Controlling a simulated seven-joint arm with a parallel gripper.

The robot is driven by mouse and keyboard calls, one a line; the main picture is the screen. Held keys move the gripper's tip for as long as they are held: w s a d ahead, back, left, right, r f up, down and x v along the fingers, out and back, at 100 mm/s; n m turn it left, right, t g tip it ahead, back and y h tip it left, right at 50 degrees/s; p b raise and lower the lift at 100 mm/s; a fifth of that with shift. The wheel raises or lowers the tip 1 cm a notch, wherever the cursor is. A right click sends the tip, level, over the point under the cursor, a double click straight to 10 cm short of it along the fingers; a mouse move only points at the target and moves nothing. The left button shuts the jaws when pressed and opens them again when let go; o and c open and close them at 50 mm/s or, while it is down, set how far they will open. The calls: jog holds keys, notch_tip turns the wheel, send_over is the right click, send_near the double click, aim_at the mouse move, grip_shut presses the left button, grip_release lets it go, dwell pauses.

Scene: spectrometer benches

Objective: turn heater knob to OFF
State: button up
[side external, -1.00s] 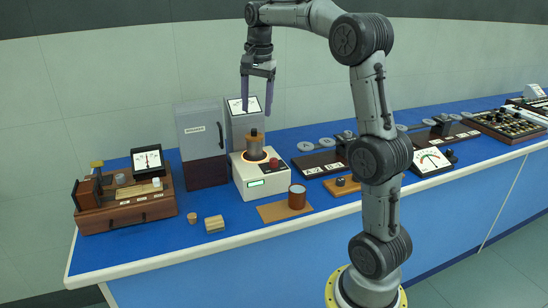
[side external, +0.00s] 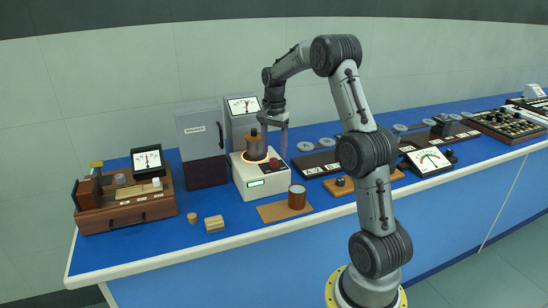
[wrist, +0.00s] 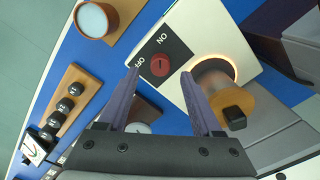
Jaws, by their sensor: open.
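The heater is a white box (side external: 262,179) with a green display, a glowing ring on top and a red round knob (side external: 274,162). In the wrist view the red knob (wrist: 160,66) sits on a dark plate between "ON" and "OFF" labels. Its dark pointer line shows, but I cannot tell for certain which label it points to. My gripper (side external: 274,153) is open and empty, pointing down just above the knob. In the wrist view its two purple fingers (wrist: 160,74) straddle the knob in the picture, and no contact is visible.
A copper-coloured cup (side external: 297,197) stands on a brown mat in front. A grey cabinet (side external: 202,130) and a meter box stand behind.

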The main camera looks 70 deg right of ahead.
aim_at(274, 159)
jog(key=shift+f, duration=1.65)
grip_shut()
